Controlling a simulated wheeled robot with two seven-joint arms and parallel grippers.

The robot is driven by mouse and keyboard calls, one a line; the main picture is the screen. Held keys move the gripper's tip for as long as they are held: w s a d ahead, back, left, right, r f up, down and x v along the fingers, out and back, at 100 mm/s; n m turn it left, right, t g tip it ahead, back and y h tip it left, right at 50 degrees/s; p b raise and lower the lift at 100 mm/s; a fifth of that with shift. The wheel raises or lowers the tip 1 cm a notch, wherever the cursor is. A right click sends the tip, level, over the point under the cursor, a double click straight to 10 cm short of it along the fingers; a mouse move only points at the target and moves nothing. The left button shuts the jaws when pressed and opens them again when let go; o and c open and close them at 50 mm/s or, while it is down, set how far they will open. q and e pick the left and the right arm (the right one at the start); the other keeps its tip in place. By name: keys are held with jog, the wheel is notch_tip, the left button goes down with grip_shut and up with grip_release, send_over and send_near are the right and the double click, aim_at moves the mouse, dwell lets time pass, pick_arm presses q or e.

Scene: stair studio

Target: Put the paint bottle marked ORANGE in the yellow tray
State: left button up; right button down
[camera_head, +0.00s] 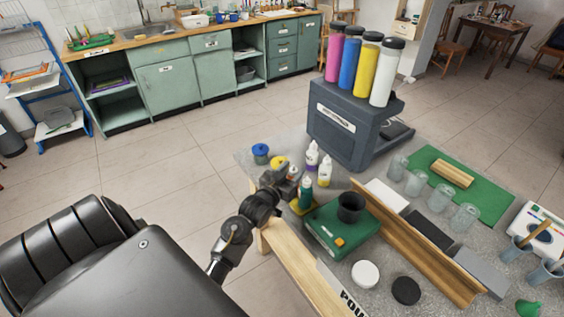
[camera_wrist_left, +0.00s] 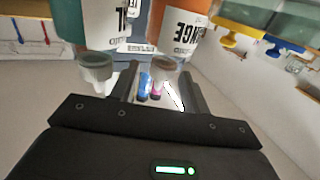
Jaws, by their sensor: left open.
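My left gripper (camera_head: 286,186) is open at the near left edge of the table, beside a group of small paint bottles. In the left wrist view, the gripper (camera_wrist_left: 160,92) faces the orange bottle (camera_wrist_left: 180,28), whose label reads partly "NGE" upside down; its cap is near the fingertips. A teal bottle (camera_wrist_left: 95,28) is left of it. The head view shows a green bottle (camera_head: 306,190), a yellow bottle (camera_head: 325,172) and a purple-labelled bottle (camera_head: 312,155). The orange bottle is not clearly seen there. A yellow edge (camera_head: 298,208), possibly the tray, shows under the green bottle. My right gripper is out of view.
A green box (camera_head: 325,235) with a black cup (camera_head: 350,207) stands right of the bottles. Jars with blue (camera_head: 260,150) and yellow lids (camera_head: 278,161) stand behind the gripper. A long wooden ledge (camera_head: 420,245) crosses the table. A grey dispenser (camera_head: 340,130) stands at the back.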

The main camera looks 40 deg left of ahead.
pick_arm(q)
jog(key=s+d+b, duration=0.1)
jog(key=s+b, duration=0.1)
jog(key=s, duration=0.9)
jog(key=shift+d, duration=0.15)
